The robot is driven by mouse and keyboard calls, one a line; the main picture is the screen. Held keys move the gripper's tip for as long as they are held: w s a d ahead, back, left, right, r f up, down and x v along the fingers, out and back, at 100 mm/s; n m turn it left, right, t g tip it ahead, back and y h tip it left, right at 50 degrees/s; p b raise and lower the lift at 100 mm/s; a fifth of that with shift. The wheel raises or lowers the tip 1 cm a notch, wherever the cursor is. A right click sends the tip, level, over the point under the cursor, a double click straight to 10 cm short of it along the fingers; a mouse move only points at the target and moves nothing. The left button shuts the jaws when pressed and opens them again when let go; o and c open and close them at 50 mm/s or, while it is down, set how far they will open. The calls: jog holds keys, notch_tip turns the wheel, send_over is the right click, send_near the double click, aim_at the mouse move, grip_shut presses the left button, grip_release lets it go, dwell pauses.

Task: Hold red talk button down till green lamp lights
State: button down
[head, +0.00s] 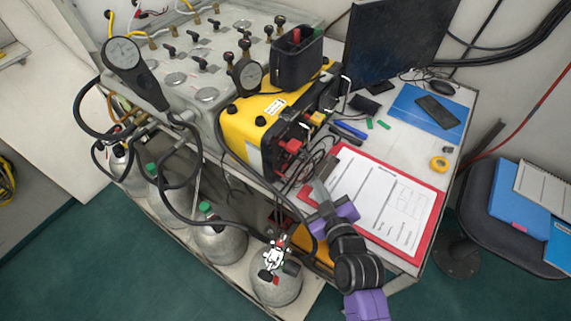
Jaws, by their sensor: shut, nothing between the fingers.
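A yellow box (243,121) with a dark front panel stands on the bench, its front turned to the right and partly seen. A red part (291,146) shows on that front among cables. It is too small to tell if it is the talk button. I cannot make out a lit green lamp. My gripper (318,188), on a purple and black wrist, is shut and empty. In the picture it lies below and right of the red part, apart from it, over the left edge of the red clipboard (437,212).
A black case (295,62) sits on the yellow box. Black cables hang before its front. A monitor (398,40), blue folder (408,101) and yellow tape roll (439,164) are on the right. Gas cylinders (222,243) stand below the bench, and a chair (480,205) is at the right.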

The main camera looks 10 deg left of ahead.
aim_at(284, 167)
jog(key=shift+w+a+p, duration=0.35)
jog(key=shift+w+a, duration=0.05)
jog(key=shift+a, duration=0.65)
jog(key=shift+w+a+p, duration=0.35)
jog(key=shift+a+p, duration=0.05)
jog(key=shift+a, duration=0.7)
jog(key=shift+w+a+p, duration=0.35)
jog(key=shift+w+a, duration=0.05)
jog(key=shift+a, duration=0.65)
jog(key=shift+a, duration=0.1)
jog(key=shift+w+a, duration=0.15)
jog(key=shift+a, duration=0.15)
jog(key=shift+w+a, duration=0.1)
jog(key=shift+a, duration=0.3)
dwell(1.5)
jog(key=shift+d, duration=0.1)
jog(key=shift+s+d, duration=0.3)
jog(key=shift+d, duration=0.4)
jog(key=shift+d, duration=0.1)
